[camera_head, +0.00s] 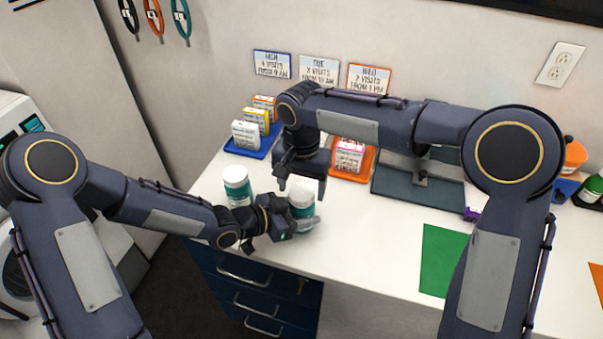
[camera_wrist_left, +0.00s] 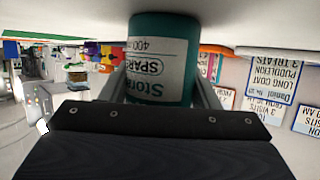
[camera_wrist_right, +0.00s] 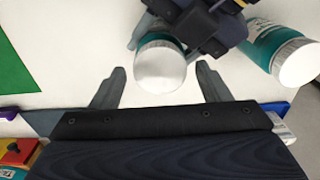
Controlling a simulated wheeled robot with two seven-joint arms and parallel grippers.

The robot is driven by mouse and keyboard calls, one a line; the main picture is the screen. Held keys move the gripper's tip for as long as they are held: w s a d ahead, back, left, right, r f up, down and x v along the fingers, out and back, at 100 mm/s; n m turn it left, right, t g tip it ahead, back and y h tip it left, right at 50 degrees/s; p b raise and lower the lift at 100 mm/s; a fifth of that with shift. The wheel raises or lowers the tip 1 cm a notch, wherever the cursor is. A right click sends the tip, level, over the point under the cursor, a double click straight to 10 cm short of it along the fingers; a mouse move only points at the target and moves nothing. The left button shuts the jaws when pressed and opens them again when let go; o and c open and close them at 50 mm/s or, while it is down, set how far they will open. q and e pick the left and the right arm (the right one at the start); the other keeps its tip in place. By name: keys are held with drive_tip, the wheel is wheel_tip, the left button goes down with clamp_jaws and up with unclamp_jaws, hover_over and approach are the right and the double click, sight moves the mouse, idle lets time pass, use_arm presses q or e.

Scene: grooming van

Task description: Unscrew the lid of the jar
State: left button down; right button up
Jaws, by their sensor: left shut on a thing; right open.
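A jar (camera_head: 302,211) with a teal body and white lid stands upright near the counter's front edge. My left gripper (camera_head: 294,226) is shut around its body, and the teal side (camera_wrist_left: 160,80) fills the space between the fingers in the left wrist view. My right gripper (camera_head: 302,190) is open above the jar, pointing down. In the right wrist view the round white lid (camera_wrist_right: 160,66) lies between and beyond the open fingertips (camera_wrist_right: 160,80); I cannot tell whether they touch it. A second similar jar (camera_head: 237,187) stands to the left, held by nothing.
A blue tray (camera_head: 232,149) with small boxes and an orange tray (camera_head: 366,172) stand at the back. A dark grey stand (camera_head: 400,190) and a green mat (camera_head: 440,258) lie to the right. The white counter (camera_head: 360,240) is clear right of the jar.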

drive_tip(key=shift+f, duration=0.25)
drive_tip(key=c, duration=0.9)
drive_tip(key=o, duration=1)
drive_tip(key=shift+c, duration=0.2)
drive_tip(key=shift+r, duration=0.1)
drive_tip(key=shift+r, duration=2.2)
use_arm(q)
drive_tip(key=shift+c, duration=2.1)
unclamp_jaws()
